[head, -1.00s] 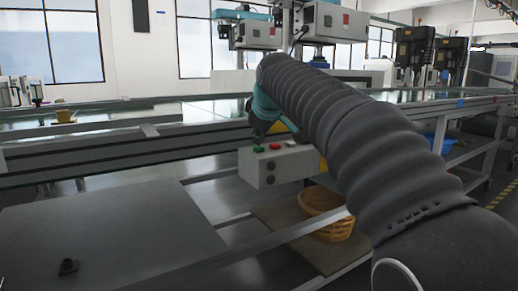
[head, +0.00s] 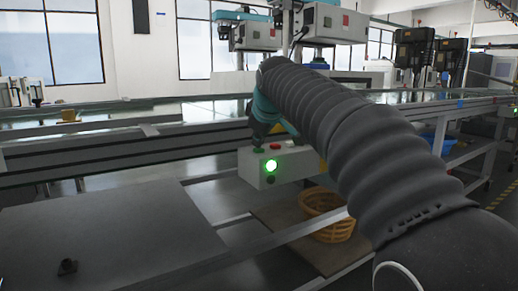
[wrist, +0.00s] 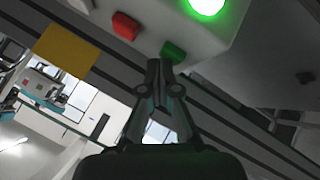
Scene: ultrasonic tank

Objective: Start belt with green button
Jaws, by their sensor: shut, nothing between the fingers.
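A grey control box (head: 290,168) sits at the front edge of the belt line. The green button (head: 257,150) is on its top, left of the red button (head: 275,146). A round lamp (head: 271,165) on its front glows bright green; a dark round fitting is below it. My gripper (head: 257,142) points down over the green button, fingers together and empty. In the wrist view the fingertips (wrist: 160,66) are right at the green button (wrist: 173,52); I cannot tell if they touch it. The red button (wrist: 124,26) and the lit lamp (wrist: 207,5) also show there.
The belt line (head: 110,155) runs across behind the box. A flat grey panel (head: 110,235) fills the front left. An orange basket (head: 328,225) stands on a low shelf below the box. My arm hides much of the right side.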

